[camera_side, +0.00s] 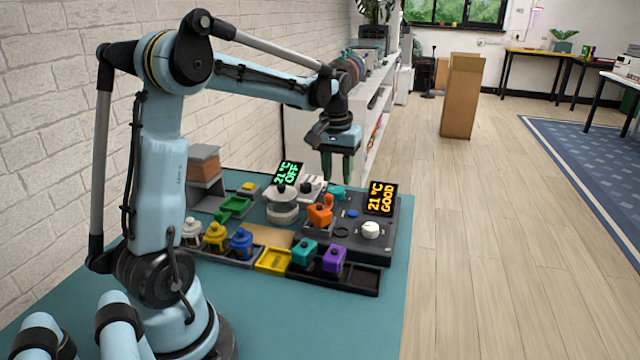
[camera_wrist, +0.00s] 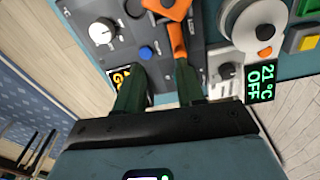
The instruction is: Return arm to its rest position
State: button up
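My gripper (camera_side: 337,168) hangs above the far part of the teal table, with its green fingers pointing down. The fingers are apart and nothing shows between them. It is clear of the devices below. In the wrist view my gripper (camera_wrist: 158,88) also shows its two fingers apart over the dark control panel, with no object held. My arm is raised, its upper links reaching out over the table.
Below stand a dark panel (camera_side: 352,247) with a white knob (camera_side: 370,230), an orange part (camera_side: 320,213), and displays reading 21 °C GOOD (camera_side: 381,198) and 21 °C OFF (camera_side: 287,174). Several coloured pots and trays line the near side. The teal table front (camera_side: 300,318) is clear.

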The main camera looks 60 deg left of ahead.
jog(key=s+d+m+t, duration=0.3)
jog(key=s+d, duration=0.2)
jog(key=d, duration=0.4)
jog(key=s+d+m+t, duration=0.3)
jog(key=s+d+m, duration=0.1)
jog(key=d, duration=0.6)
jog(key=shift+s+d+r+m, duration=0.25)
jog(key=shift+s+r+m, duration=0.05)
jog(key=shift+s, duration=0.1)
jog(key=shift+o, duration=1.2)
jog(key=shift+s+d, duration=0.1)
jog(key=shift+o, duration=1.1)
jog(key=shift+a+r, duration=0.15)
jog(key=shift+a, duration=0.05)
jog(key=o, duration=0.7)
jog(key=w+a+r+n+g, duration=0.3)
jog(key=a+r+n, duration=0.1)
jog(key=a, duration=0.3)
jog(key=shift+r, duration=0.55)
jog(key=w+a+r+n+g, duration=0.1)
jog(key=a+r+n+g, duration=0.35)
jog(key=a, duration=0.55)
jog(key=shift+t, duration=0.35)
notch_tip(320, 180, down, 10)
jog(key=shift+f, duration=0.2)
